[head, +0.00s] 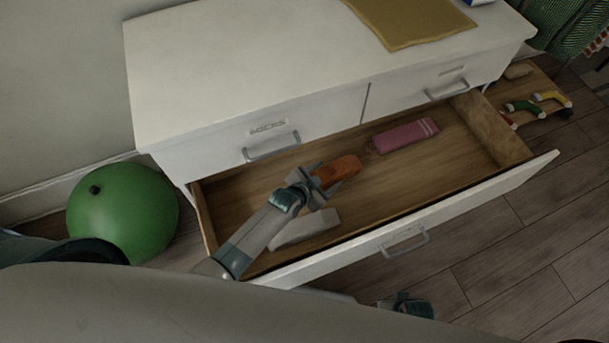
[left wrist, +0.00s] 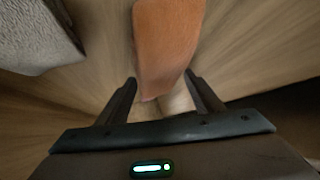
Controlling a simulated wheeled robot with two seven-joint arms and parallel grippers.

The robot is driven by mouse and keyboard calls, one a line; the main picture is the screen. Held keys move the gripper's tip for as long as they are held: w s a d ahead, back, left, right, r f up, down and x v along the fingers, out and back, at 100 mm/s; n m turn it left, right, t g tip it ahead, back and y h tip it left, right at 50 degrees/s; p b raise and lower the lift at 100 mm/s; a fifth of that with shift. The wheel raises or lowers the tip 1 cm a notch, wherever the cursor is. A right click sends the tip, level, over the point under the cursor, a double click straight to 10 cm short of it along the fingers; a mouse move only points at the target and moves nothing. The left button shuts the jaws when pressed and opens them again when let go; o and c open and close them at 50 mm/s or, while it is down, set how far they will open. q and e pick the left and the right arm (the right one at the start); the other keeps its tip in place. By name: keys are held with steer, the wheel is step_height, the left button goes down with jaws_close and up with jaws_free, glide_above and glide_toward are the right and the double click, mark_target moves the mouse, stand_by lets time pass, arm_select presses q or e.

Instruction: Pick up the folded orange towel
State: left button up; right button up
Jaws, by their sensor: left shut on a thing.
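The folded orange towel (head: 338,170) is in the open drawer, left of a pink folded cloth. My left gripper (head: 318,183) reaches down into the drawer and is shut on the near end of the towel. In the left wrist view the towel (left wrist: 168,40) runs between the two fingers of the gripper (left wrist: 160,82). I cannot tell whether the towel is clear of the drawer floor. A teal and grey part of my right arm (head: 405,305) shows beyond the drawer front; its fingers cannot be made out.
The open drawer (head: 470,207) also holds the pink folded cloth (head: 405,135) and a grey folded cloth (head: 305,230). The white cabinet top (head: 230,60) overhangs the drawer's back. A green ball (head: 125,210) lies on the floor at left.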

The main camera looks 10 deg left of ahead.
mark_target(338, 175)
arm_select(q)
steer(key=shift+w+d, duration=0.2)
steer(key=shift+d, duration=0.45)
steer(key=shift+w+d, duration=0.15)
steer(key=shift+d, duration=0.45)
steer(key=shift+w+d, duration=0.1)
steer(key=shift+d, duration=0.45)
arm_select(e)
steer(key=shift+w+r, duration=0.15)
steer(key=shift+r, duration=0.25)
